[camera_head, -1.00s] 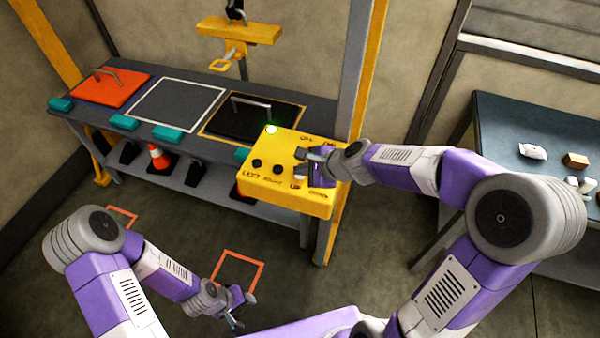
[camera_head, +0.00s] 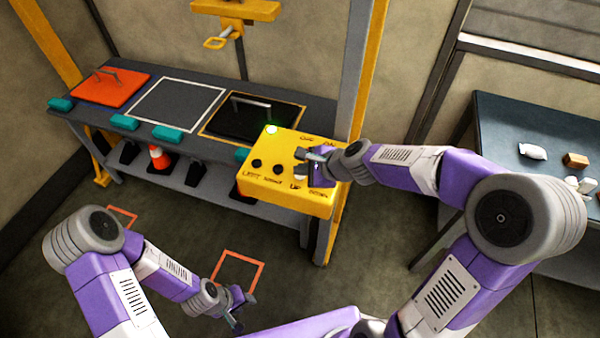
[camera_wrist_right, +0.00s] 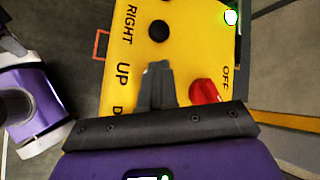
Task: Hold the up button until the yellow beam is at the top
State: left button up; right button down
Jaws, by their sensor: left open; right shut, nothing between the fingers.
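The yellow beam (camera_head: 235,10) hangs high at the top edge of the head view, partly cut off, with a yellow hook (camera_head: 218,43) below it. The yellow control box (camera_head: 285,196) has black buttons (camera_head: 256,163), with labels including UP. My right gripper (camera_head: 303,163) is shut and empty, its fingertips down on the box. In the right wrist view the shut fingertips (camera_wrist_right: 157,70) lie beside the UP label (camera_wrist_right: 123,74) and cover the button there. Whether it is pressed in is hidden. My left gripper (camera_head: 238,312) is open, low over the floor, away from the box.
A green lamp (camera_head: 271,129) is lit on the box. A red knob (camera_wrist_right: 205,92) sits by the OFF label, close to my right fingers. A workbench (camera_head: 190,140) holds an orange plate (camera_head: 100,92) and a black plate (camera_head: 235,122). A side table (camera_head: 505,120) carries small items.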

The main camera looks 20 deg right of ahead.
aim_at(302, 177)
dwell(0.8)
jog(key=shift+r+p, duration=0.85)
jog(key=shift+p, duration=0.05)
notch_tip(302, 177, up, 5)
jog(key=p, duration=0.5)
dwell(1.0)
